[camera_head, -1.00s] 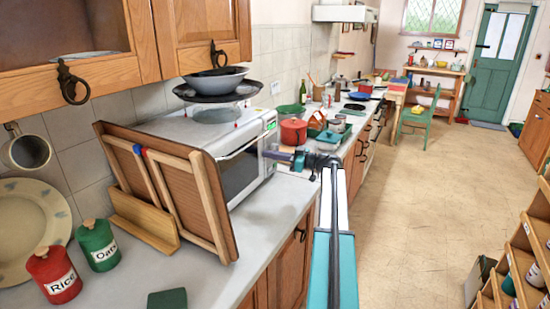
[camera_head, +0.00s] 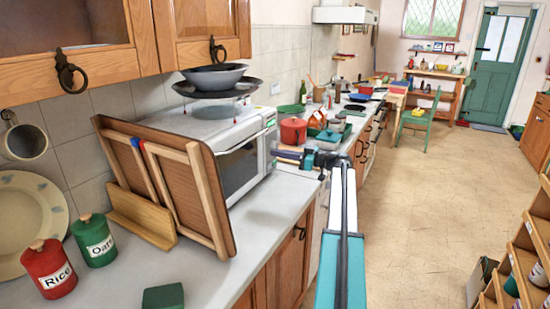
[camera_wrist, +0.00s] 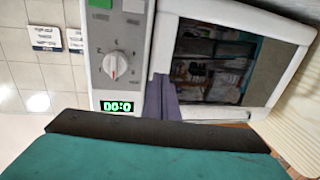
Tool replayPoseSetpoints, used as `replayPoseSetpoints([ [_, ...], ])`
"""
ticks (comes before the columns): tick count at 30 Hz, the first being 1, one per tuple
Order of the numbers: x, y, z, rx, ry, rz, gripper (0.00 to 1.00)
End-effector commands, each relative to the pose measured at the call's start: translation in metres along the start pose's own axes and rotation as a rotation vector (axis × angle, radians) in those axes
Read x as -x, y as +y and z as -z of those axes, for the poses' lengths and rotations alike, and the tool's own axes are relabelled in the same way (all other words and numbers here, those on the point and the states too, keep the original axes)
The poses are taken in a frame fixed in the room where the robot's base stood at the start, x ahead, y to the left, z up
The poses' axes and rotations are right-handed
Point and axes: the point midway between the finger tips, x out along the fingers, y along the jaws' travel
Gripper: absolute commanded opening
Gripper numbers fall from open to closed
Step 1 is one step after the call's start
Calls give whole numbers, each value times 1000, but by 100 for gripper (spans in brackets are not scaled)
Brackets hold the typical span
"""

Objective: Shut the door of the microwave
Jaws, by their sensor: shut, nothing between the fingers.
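The white microwave (camera_head: 200,122) stands on the counter, its front facing the room. Its door (camera_head: 241,168) has a dark window and looks closed or nearly so; I cannot tell whether it is flush. In the wrist view the door (camera_wrist: 225,60) fills the upper right, beside the control panel (camera_wrist: 118,50) with its dial and green display. My gripper (camera_head: 281,155) is shut and empty near the control-panel side of the microwave front. In the wrist view its fingers (camera_wrist: 161,100) overlap the seam between door and panel; contact is unclear.
Framed wooden boards (camera_head: 165,180) lean before the microwave's near side. A red pot (camera_head: 293,131) and other cookware stand beyond on the counter. The floor (camera_head: 430,190) to the right is clear.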

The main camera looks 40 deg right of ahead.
Motion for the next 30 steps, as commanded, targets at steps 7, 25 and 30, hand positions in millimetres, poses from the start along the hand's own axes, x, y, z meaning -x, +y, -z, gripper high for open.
replayPoseSetpoints([
  [7, 43, -7, -3, 1, -1, -3, 0],
  [25, 100, -16, -2, -1, -2, 0, 0],
  [30, 100, -16, -2, -1, -2, 1, 0],
])
